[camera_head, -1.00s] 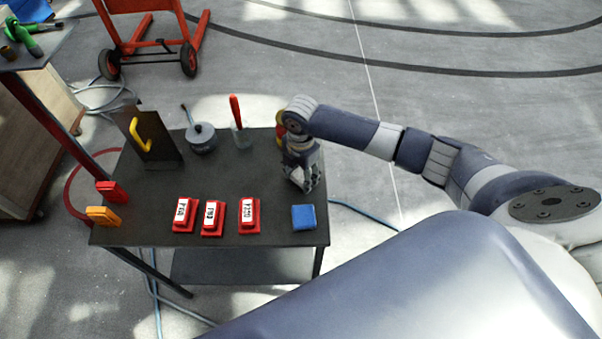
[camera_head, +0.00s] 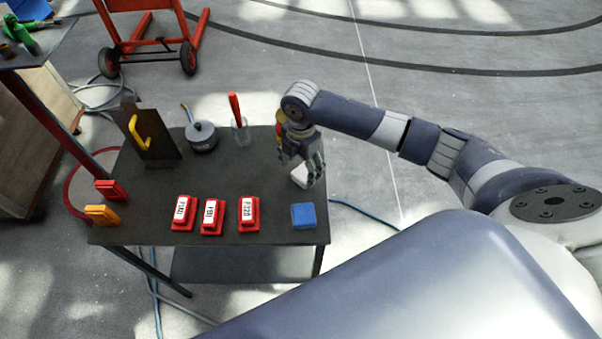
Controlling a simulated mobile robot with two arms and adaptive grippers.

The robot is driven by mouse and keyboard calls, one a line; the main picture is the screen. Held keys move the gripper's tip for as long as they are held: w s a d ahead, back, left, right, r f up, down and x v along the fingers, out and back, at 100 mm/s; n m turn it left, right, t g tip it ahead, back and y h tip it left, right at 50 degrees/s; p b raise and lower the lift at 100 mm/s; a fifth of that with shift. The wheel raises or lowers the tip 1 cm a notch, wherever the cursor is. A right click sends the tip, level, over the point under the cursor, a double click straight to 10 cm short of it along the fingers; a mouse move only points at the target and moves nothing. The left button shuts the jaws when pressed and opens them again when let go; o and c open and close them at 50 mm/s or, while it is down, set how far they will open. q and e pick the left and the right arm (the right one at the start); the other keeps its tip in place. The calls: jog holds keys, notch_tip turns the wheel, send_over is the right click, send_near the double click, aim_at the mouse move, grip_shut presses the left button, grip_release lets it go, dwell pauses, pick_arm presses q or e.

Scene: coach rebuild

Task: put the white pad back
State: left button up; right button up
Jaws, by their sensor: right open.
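The white pad (camera_head: 299,176) lies at the right side of the dark cart top (camera_head: 215,165), behind the blue pad (camera_head: 303,216). My right gripper (camera_head: 303,168) is open just above the white pad. Its fingers hide part of the pad, and I cannot tell whether they touch it. My left gripper is not in view.
Several red blocks with white labels (camera_head: 249,212) stand along the front of the cart. An orange block (camera_head: 101,215) is at the left corner. A grey lidded pot (camera_head: 202,136), a glass with a red-handled tool (camera_head: 239,130) and a plate with a yellow handle (camera_head: 160,150) stand behind.

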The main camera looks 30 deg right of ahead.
aim_at(301, 176)
notch_tip(301, 176, up, 8)
jog(key=b, duration=0.1)
jog(key=shift+s, duration=0.1)
dwell(0.6)
